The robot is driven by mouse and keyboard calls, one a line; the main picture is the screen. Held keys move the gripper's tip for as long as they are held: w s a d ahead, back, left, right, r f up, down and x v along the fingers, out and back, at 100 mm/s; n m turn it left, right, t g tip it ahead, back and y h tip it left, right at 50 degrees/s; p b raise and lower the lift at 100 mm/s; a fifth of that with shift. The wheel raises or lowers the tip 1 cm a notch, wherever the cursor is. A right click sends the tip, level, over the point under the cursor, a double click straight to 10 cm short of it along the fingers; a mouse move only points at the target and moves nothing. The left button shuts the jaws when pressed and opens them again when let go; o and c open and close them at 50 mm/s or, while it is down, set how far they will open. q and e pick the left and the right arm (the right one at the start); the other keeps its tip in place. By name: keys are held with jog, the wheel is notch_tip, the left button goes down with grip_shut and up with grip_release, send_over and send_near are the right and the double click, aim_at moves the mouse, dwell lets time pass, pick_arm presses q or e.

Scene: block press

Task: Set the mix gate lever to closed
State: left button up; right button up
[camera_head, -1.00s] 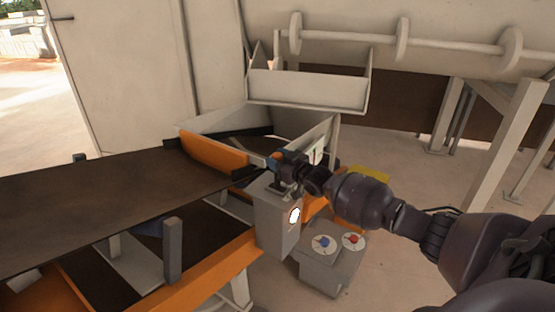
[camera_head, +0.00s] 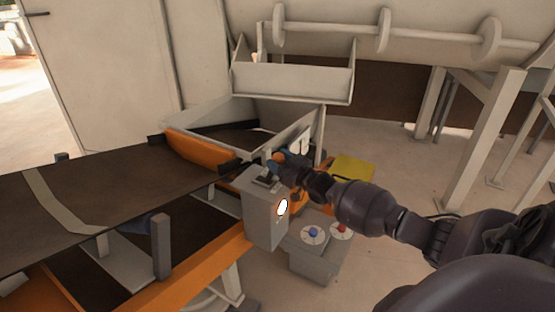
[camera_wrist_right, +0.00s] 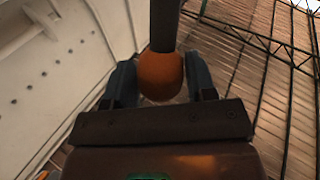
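The lever's orange ball knob (camera_head: 279,157) is above the grey control box (camera_head: 262,212), which has a lit white round light on its side. In the right wrist view the knob (camera_wrist_right: 160,75) sits between the two fingers of my right gripper (camera_wrist_right: 161,80), with a dark rod running up from it. The fingers lie close along both sides of the knob; whether they press on it is unclear. In the head view my right gripper (camera_head: 276,163) is at the lever, partly covering it. My left gripper is not in view.
A dark conveyor belt (camera_head: 120,190) runs in from the left to the hopper (camera_head: 225,112) behind the box. A low grey pedestal (camera_head: 315,262) with a blue and a red button stands right of the box. A yellow block (camera_head: 352,168) is behind my right arm.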

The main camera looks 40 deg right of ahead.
jog(key=shift+o, duration=1.4)
jog(key=v, duration=1)
jog(key=shift+s+p, duration=0.35)
jog(key=shift+d, duration=0.1)
